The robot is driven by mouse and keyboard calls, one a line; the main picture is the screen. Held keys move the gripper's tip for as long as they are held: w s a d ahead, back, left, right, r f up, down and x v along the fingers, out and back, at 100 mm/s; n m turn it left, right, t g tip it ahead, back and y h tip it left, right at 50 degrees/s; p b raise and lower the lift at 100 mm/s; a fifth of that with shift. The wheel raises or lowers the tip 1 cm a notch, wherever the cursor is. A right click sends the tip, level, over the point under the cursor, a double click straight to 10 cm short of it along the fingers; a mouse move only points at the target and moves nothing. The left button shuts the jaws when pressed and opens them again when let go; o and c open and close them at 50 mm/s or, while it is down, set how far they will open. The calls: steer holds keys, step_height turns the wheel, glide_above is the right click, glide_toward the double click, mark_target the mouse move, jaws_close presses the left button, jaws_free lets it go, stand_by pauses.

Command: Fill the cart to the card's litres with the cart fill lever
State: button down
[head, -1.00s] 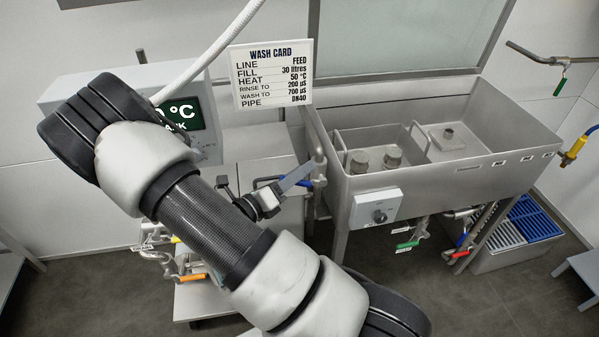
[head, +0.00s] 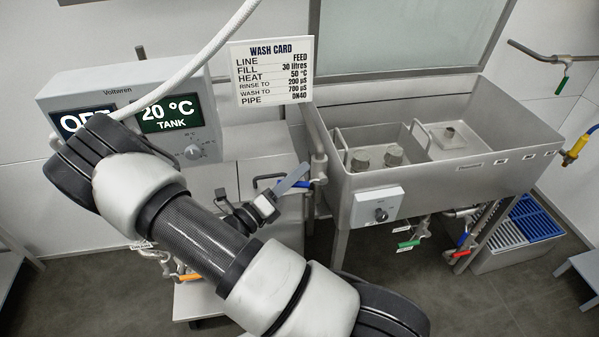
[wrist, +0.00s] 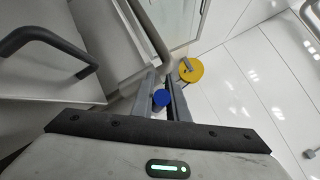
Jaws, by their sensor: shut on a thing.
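The wash card (head: 271,72) stands behind the cart area and reads FEED, fill 30 litres, heat 50 °C. My gripper (head: 297,177) is at a blue lever (head: 305,184) on the pipe left of the steel sink. In the wrist view, my gripper's fingers (wrist: 163,84) are on either side of the blue handle (wrist: 161,98), shut on it. I see its end only; the rest is hidden by the fingers. I cannot tell how far the lever is turned. No litre reading shows.
A control box (head: 125,105) at left shows 20 °C TANK; its other display is partly hidden by my arm. The steel sink (head: 440,185) with a knob box (head: 378,208) stands close right of my gripper. A white hose (head: 190,70) crosses above my arm.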

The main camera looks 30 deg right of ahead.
steer(key=f+n+t+h+b, duration=0.1)
steer(key=f+n+t+h, duration=0.1)
steer(key=shift+w+a+f+n+b, duration=0.1)
steer(key=shift+a+n+b, duration=0.2)
steer(key=shift+b, duration=0.1)
steer(key=c, duration=1.7)
jaws_free()
steer(key=shift+a, duration=0.1)
steer(key=v, duration=1.7)
steer(key=shift+a+f, duration=0.1)
steer(key=shift+f, duration=0.05)
